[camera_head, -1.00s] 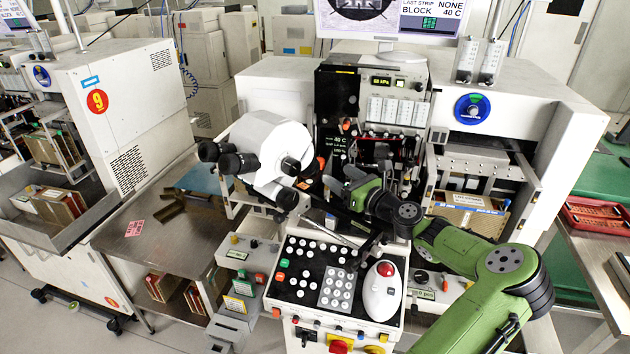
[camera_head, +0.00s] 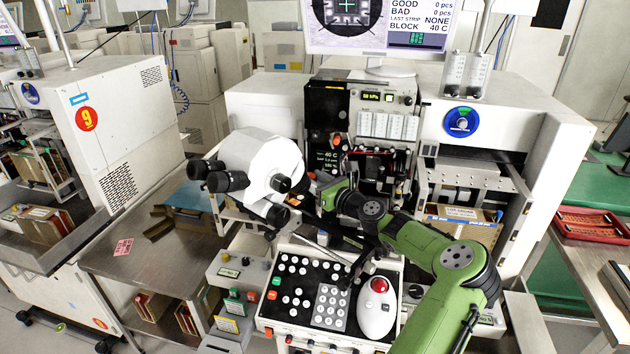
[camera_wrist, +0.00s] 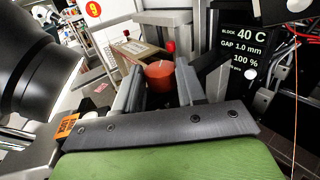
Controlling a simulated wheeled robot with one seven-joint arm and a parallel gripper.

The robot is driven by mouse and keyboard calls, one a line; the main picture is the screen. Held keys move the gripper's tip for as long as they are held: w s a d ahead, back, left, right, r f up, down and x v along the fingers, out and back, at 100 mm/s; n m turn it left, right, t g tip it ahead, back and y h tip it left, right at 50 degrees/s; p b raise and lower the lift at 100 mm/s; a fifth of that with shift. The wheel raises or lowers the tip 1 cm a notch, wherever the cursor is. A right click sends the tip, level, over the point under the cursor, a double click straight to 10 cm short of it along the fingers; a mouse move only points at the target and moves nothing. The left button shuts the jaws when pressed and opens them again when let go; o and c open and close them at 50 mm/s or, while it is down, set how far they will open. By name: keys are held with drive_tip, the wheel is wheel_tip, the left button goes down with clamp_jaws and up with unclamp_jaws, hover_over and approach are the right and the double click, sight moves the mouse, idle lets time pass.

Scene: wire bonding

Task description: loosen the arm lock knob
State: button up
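The likely arm lock knob is a red-orange round knob (camera_wrist: 160,76), seen in the wrist view between the tips of my gripper's two fingers (camera_wrist: 161,88). The fingers stand apart on either side of it; contact is not clear. An orange lock label (camera_wrist: 67,126) shows at the lower left of that view. In the head view my gripper (camera_head: 322,200) is just right of the white microscope head (camera_head: 262,165), and the knob is mostly hidden there.
The control panel with a white mouse (camera_head: 376,312) lies below. A black readout panel (camera_wrist: 240,55) and red wires are at the right of the wrist view.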

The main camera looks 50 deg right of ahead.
drive_tip(key=shift+c, duration=1.3)
drive_tip(key=shift+d+r+n+y+p, duration=0.1)
drive_tip(key=shift+n+y+p, duration=0.25)
drive_tip(key=shift+p, duration=0.4)
drive_tip(key=shift+d+r+n+y+p, duration=0.15)
drive_tip(key=shift+n+y+p, duration=0.3)
drive_tip(key=shift+y+p, duration=0.55)
drive_tip(key=shift+d+n+y+p, duration=0.2)
drive_tip(key=shift+n+y+p, duration=0.5)
drive_tip(key=shift+y+p, duration=0.25)
drive_tip(key=y, duration=0.1)
drive_tip(key=n+y, duration=0.1)
drive_tip(key=shift+d+f+n+y, duration=0.1)
drive_tip(key=shift+f+n+y, duration=0.2)
drive_tip(key=shift+n+y+b, duration=0.3)
drive_tip(key=shift+y, duration=0.1)
drive_tip(key=shift+d+n+g+y+b, duration=0.15)
drive_tip(key=shift+n+g+y+b, duration=0.15)
drive_tip(key=shift+n+y+b, duration=0.45)
